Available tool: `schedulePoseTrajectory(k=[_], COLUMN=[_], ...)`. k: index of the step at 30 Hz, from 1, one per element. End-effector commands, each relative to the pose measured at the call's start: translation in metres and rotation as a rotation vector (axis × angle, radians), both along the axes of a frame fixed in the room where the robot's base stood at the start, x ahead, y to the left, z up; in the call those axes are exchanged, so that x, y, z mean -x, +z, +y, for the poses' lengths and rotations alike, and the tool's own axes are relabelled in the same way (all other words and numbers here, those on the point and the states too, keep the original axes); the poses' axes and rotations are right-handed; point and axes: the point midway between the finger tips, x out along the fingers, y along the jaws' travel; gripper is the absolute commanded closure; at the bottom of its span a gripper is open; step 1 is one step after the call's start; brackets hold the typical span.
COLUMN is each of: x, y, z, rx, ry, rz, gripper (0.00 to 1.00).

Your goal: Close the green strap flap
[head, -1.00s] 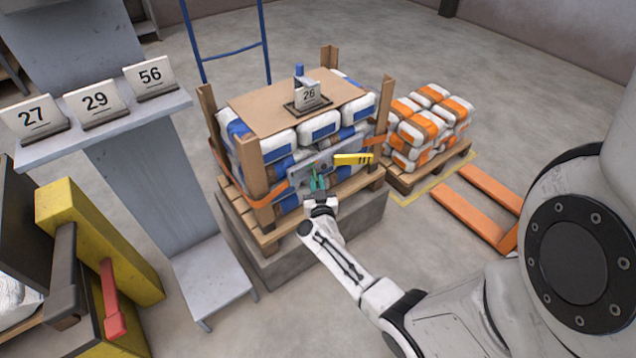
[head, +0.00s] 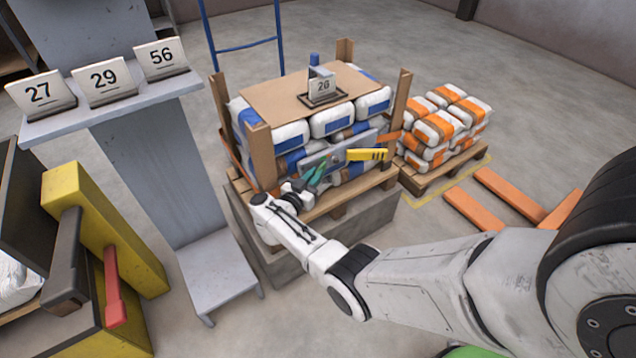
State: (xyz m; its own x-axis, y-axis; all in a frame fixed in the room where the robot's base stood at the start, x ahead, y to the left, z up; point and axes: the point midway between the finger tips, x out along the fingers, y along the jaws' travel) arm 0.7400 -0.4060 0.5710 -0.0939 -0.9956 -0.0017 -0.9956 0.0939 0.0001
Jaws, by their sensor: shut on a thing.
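The green strap flap (head: 316,172) is a small green piece at the front of the bagged pallet stack, at the left part of a grey plate (head: 340,151). My gripper (head: 307,182) is at the flap, shut on it. The fingertips are small in the head view and partly merge with the flap. A yellow lever with dark stripes (head: 367,154) sticks out to the right of the flap on the same plate. How far the flap is from its closed position cannot be told.
Blue-and-white bags (head: 333,118) stand between brown corner posts, with a number 26 sign (head: 322,88) on top. Orange-banded bags (head: 445,130) stand at right. A grey stand (head: 160,140) with number cards and a yellow machine (head: 95,225) are at left.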

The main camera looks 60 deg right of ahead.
Motion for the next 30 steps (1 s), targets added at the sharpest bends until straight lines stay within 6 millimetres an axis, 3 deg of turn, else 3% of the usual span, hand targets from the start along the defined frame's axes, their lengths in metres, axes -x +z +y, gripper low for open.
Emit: schedulePoseTrajectory(k=[22, 23, 30], x=[-0.0057, -0.0057, -0.0057], y=[0.0002, 0.0002, 0.0003], z=[-0.0006, -0.0007, -0.0008], rx=[0.001, 0.001, 0.001], ry=[-0.083, -0.083, -0.083], rz=[0.001, 0.001, 0.0], gripper=[1.0, 0.82, 0.6])
